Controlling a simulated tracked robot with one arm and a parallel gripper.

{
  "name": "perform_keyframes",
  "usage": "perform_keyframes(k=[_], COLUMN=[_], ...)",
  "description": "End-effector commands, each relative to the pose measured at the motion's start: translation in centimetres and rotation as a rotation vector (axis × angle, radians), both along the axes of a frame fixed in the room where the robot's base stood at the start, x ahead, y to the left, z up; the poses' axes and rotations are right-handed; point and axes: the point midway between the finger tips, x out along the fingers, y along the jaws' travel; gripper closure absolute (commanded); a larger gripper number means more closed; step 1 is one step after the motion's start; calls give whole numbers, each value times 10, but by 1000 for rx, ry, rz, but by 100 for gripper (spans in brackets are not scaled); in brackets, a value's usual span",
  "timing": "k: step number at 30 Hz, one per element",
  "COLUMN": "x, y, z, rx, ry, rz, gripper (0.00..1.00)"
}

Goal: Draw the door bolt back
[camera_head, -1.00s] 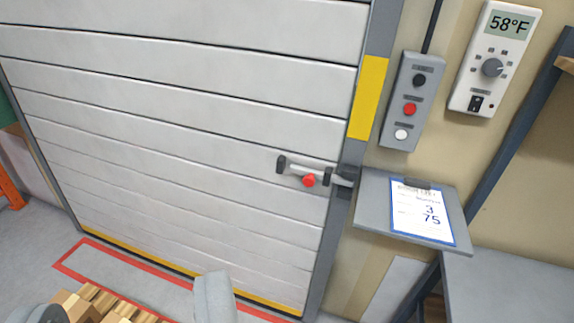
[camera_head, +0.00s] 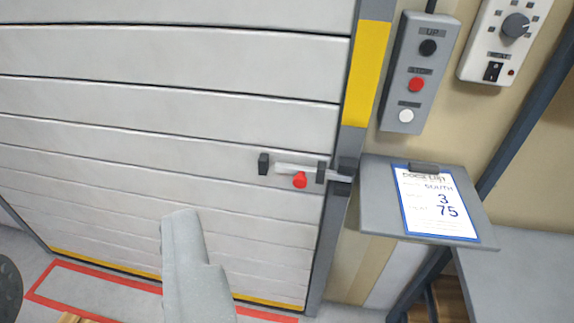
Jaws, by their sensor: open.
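The door bolt (camera_head: 291,168) is a light metal bar lying nearly level on the white slatted door (camera_head: 170,95), near its right edge. Dark brackets hold it, and its right end reaches into the dark keeper (camera_head: 345,170) on the grey door frame. A red knob (camera_head: 300,180) sits just below the bar. My gripper (camera_head: 182,245) shows as a pale grey finger at the bottom, below and left of the bolt, apart from it. It is open, with nothing seen in it. The other finger is not clearly seen.
A grey button box (camera_head: 417,72) and a thermostat (camera_head: 501,40) are on the wall at the right. A shelf (camera_head: 375,195) with a clipboard (camera_head: 434,203) juts out just right of the keeper. A red floor outline (camera_head: 45,290) runs below the door. The door face left of the bolt is clear.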

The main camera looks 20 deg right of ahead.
Motion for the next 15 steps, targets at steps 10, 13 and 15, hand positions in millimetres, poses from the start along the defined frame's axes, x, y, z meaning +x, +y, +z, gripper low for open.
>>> perform_keyframes(k=[10, 13, 15], x=[132, 162, 181], y=[-35, -49, -60], z=[-74, -101, -122], rx=[60, 74, 84], ry=[-48, -66, -76], rz=[-77, -108, -131], gripper=[59, 59, 59])
